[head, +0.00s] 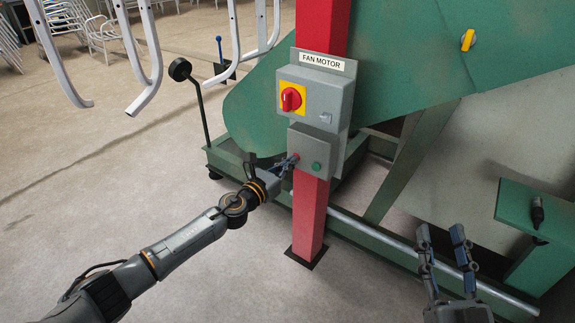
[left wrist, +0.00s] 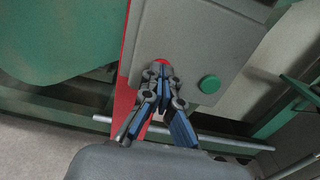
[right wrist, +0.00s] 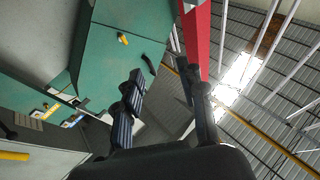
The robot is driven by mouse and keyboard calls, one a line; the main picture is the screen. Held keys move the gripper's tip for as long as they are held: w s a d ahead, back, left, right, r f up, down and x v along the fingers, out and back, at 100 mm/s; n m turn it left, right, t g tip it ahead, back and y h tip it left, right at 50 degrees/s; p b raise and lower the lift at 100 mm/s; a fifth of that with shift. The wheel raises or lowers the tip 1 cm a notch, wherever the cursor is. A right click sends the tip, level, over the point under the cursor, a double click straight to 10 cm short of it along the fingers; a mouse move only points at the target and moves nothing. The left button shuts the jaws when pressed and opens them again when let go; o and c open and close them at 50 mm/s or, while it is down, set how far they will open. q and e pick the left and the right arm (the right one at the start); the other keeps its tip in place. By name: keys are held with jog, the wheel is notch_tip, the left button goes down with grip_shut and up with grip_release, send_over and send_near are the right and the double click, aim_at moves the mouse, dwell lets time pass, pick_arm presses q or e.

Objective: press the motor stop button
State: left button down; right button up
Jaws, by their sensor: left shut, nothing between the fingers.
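The grey lower button box (head: 327,143) is on the red post (head: 310,215), below the box labelled FAN MOTOR (head: 321,63). It bears a green button (head: 317,166) at the right and a red button at the left. In the left wrist view the red button (left wrist: 162,61) shows just above my fingertips, mostly hidden by them. My left gripper (head: 292,161) is shut and empty, its tips at the red button. I cannot tell whether they touch or press it. My right gripper (head: 442,234) is open and empty at the lower right, away from the box.
A red rotary switch (head: 291,98) on a yellow plate is on the upper box. A large green machine guard (head: 400,60) stands behind the post. White chair frames (head: 150,60) hang at the upper left. A grey rail (head: 385,242) runs low to the right.

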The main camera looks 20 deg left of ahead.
pick_arm(q)
jog(key=shift+s, duration=0.1)
pick_arm(e)
jog(key=shift+f, duration=0.1)
dwell(0.3)
pick_arm(q)
jog(key=shift+p+v, duration=0.5)
jog(key=shift+v, duration=2.15)
pick_arm(e)
jog(key=shift+w+d+f+g+h, duration=0.1)
jog(key=shift+w+f+g+h, duration=0.1)
jog(key=shift+f+g, duration=0.4)
jog(key=shift+w+d+f+g+h, duration=0.1)
jog(key=shift+f+g+h, duration=0.2)
jog(key=shift+f, duration=0.5)
jog(key=shift+w+f+g+h, duration=0.1)
jog(key=shift+f+g, duration=0.4)
jog(key=shift+f, duration=0.2)
